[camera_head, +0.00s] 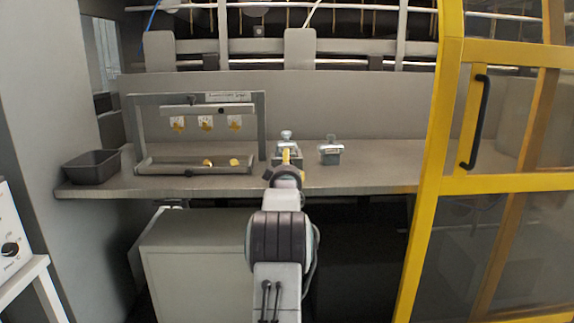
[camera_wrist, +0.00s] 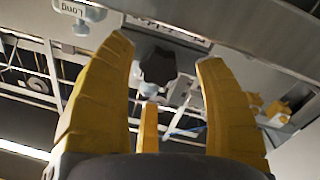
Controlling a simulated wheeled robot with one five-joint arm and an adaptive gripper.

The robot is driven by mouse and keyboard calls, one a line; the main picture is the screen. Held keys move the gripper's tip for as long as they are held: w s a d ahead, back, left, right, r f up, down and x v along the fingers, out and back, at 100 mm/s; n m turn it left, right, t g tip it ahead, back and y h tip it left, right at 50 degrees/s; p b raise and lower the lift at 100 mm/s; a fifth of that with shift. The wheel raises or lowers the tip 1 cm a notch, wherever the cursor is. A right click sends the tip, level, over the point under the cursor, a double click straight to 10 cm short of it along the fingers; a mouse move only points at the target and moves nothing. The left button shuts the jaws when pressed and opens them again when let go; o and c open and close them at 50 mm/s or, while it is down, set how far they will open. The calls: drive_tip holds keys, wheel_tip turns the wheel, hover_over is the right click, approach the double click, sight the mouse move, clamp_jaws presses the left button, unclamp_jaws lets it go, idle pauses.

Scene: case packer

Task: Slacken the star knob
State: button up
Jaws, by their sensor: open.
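My gripper (camera_wrist: 165,65) is open in the wrist view, with a yellow finger on each side. A dark, lobed knob (camera_wrist: 157,66), which looks like the star knob, shows between and beyond the fingertips. I see no contact, and its distance is hard to tell. In the head view my gripper (camera_head: 286,157) is seen from behind, its yellow fingers over the bench in front of a small grey fixture (camera_head: 286,135). My arm and gripper hide most of that fixture, and the star knob cannot be made out there.
A second grey fixture (camera_head: 330,152) stands just right of my gripper. A grey frame (camera_head: 262,120) with yellow pieces stands left, and a dark bin (camera_head: 92,168) sits further left. A yellow guard frame (camera_head: 428,200) bounds the right. The bench (camera_head: 375,178) between is clear.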

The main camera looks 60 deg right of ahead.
drive_tip(key=shift+x, duration=1.2)
drive_tip(key=c, duration=1.2)
